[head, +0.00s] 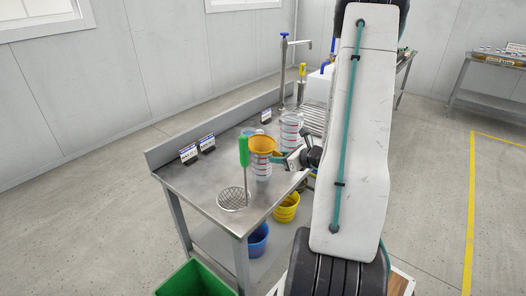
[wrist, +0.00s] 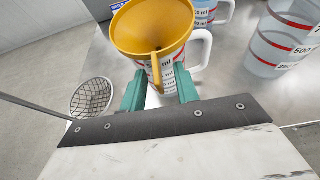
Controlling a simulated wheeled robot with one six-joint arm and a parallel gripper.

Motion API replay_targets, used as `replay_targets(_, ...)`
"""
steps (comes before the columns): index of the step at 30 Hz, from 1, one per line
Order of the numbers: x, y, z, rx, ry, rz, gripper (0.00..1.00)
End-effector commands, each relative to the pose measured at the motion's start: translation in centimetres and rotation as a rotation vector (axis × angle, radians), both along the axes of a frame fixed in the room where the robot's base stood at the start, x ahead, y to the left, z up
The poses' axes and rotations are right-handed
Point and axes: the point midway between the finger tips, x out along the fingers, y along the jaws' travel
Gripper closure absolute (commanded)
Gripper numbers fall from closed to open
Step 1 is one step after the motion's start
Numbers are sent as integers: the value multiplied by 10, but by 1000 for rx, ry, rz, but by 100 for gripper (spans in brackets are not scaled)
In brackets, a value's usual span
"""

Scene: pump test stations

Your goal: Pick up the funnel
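The orange funnel (head: 262,143) sits in the mouth of a clear measuring jug (head: 262,170) on the metal bench. In the wrist view the funnel (wrist: 150,28) is wide side up, and a narrow tab on its near side hangs down toward my gripper (wrist: 160,86). My gripper's two teal fingers stand apart with a clear gap, one on each side of the tab's lower end; I cannot tell whether the tab reaches between them. In the head view my gripper (head: 278,155) is just right of the funnel, and my arm hides part of the bench.
A green-handled strainer (head: 233,199) is left of the jug; its basket (wrist: 91,96) shows in the wrist view. Other measuring jugs (head: 291,129) stand behind. Small label stands (head: 188,154) are at the back edge. Buckets, yellow (head: 286,208) and blue (head: 257,241), are beneath the bench.

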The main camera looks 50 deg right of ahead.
Motion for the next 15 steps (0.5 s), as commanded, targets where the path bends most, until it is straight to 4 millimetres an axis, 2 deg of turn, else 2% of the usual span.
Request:
replay_targets(7,2,0,-1,0,0,0,69)
replay_targets(8,2,0,-1,0,0,0,75)
replay_targets(9,2,0,-1,0,0,0,86)
replay_targets(11,2,0,-1,0,0,0,100)
replay_targets(15,2,0,-1,0,0,0,100)
